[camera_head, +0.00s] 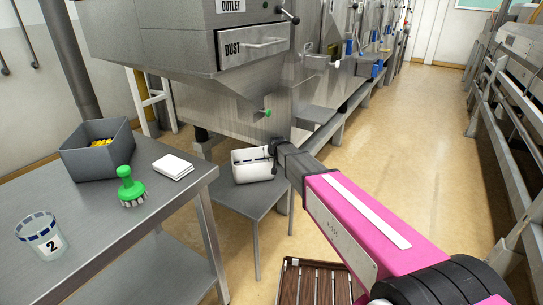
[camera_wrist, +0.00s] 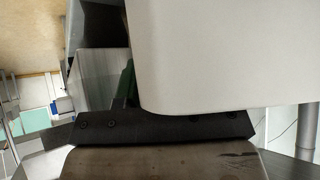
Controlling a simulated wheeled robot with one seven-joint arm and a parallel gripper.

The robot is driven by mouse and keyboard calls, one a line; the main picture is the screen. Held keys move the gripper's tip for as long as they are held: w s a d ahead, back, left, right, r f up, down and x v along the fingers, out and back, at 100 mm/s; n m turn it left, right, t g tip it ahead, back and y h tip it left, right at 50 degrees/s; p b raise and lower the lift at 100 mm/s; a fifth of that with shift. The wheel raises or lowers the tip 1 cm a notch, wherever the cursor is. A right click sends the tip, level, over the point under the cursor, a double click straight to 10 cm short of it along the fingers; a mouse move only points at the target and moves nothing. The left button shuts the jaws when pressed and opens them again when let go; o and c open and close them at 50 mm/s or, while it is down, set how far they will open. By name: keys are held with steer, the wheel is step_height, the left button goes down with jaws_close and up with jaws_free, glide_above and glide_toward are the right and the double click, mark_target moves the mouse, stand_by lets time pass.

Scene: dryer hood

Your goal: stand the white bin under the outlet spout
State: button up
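The white bin (camera_head: 247,170) stands upright on a low grey table, below the steel hopper. It fills the upper right of the wrist view (camera_wrist: 220,50), very close to the camera. My gripper (camera_head: 272,152) is at the bin's right side, by its rim, and seems to touch it. The fingertips are small and partly hidden, so I cannot tell whether they are shut on the rim. The steel hopper (camera_head: 225,95) tapers down above the bin, with a green knob (camera_head: 267,113) at its lower part. The spout's mouth is not clearly visible.
The low table (camera_head: 250,200) has some bare top around the bin. A larger table (camera_head: 100,225) at left holds a grey box (camera_head: 95,160), green brush (camera_head: 130,185), white stack (camera_head: 172,167) and clear cup (camera_head: 42,238). A brown slatted crate (camera_head: 312,283) is on the floor.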

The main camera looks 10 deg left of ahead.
steer(key=shift+r, duration=0.15)
steer(key=v, duration=1.2)
steer(key=s+d+f+m+g+h, duration=0.1)
steer(key=s+d+f+g, duration=0.1)
steer(key=s+d+f, duration=0.2)
steer(key=s+d+f+m+g+h, duration=0.1)
steer(key=s+d+f+m+g, duration=0.1)
steer(key=s+d, duration=0.9)
steer(key=s+d+f+m+g+h, duration=0.1)
steer(key=s+d+f+g, duration=0.3)
steer(key=d, duration=1.4)
steer(key=s+f, duration=0.1)
steer(key=s, duration=0.3)
steer(key=shift+d+f+h, duration=0.3)
steer(key=shift+d+f, duration=0.05)
steer(key=shift+f, duration=0.05)
steer(key=shift+s, duration=0.1)
